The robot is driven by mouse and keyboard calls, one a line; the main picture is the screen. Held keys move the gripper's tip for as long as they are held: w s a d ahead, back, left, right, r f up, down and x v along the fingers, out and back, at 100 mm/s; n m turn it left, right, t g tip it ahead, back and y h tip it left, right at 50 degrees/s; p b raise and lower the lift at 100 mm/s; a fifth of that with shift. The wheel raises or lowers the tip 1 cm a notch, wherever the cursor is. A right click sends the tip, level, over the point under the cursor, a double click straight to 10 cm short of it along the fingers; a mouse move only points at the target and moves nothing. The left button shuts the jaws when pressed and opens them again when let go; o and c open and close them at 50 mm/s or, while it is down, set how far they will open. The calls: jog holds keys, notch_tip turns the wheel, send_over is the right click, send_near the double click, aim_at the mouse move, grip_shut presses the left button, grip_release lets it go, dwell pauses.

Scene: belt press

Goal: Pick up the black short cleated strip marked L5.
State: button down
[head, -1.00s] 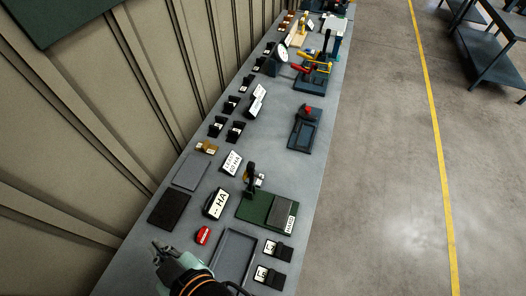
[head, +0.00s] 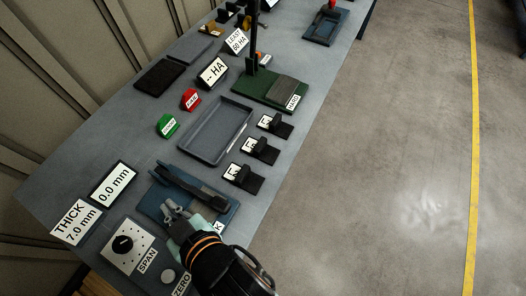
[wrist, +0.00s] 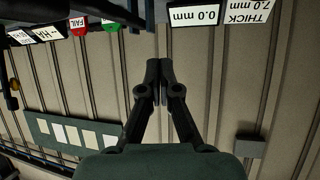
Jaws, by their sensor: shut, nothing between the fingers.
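Along the bench's right edge are several small black pieces with white labels: a far one (head: 281,126), a middle one (head: 266,152) and a near one (head: 247,180). Their labels are too small to read for certain, so I cannot tell which, if any, is the strip marked L5. My gripper (head: 175,208) is over the near part of the bench, by the blue press base, left of and apart from the black pieces. In the wrist view my gripper (wrist: 160,75) has its fingertips together, empty, with the wall behind.
A blue base (head: 153,203) with a dark lever is beside my gripper. An empty grey tray (head: 189,148) lies beyond. THICK and 0.0 mm displays (head: 112,184) and a SPAN dial box (head: 127,246) stand left.

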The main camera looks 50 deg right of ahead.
jog(key=shift+s+f, duration=0.1)
dwell(0.3)
jog(key=c, duration=1.8)
grip_release()
jog(key=o, duration=1.6)
jog(key=shift+c, duration=0.2)
